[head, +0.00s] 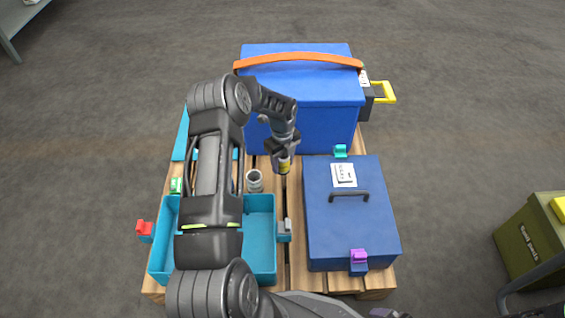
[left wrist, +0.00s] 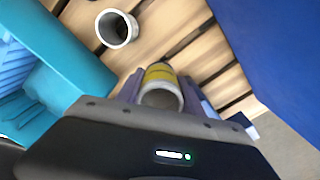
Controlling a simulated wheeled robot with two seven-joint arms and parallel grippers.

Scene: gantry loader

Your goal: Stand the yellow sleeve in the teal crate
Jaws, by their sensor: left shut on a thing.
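The yellow sleeve (head: 284,167), a short pale tube with a yellow band, is held in my left gripper (head: 283,158) above the pallet's middle gap. In the left wrist view the sleeve (left wrist: 160,88) sits between the two fingers, its open end facing the camera. The teal crate (head: 262,236) stands open at the front left of the pallet, partly hidden by my left arm. The held sleeve is outside it, behind and to its right.
A pale grey tube (head: 254,182) stands on the pallet behind the crate; it also shows in the left wrist view (left wrist: 116,29). A dark blue case (head: 370,225) lies right of the crate. A large blue box (head: 330,120) with an orange strap stands behind.

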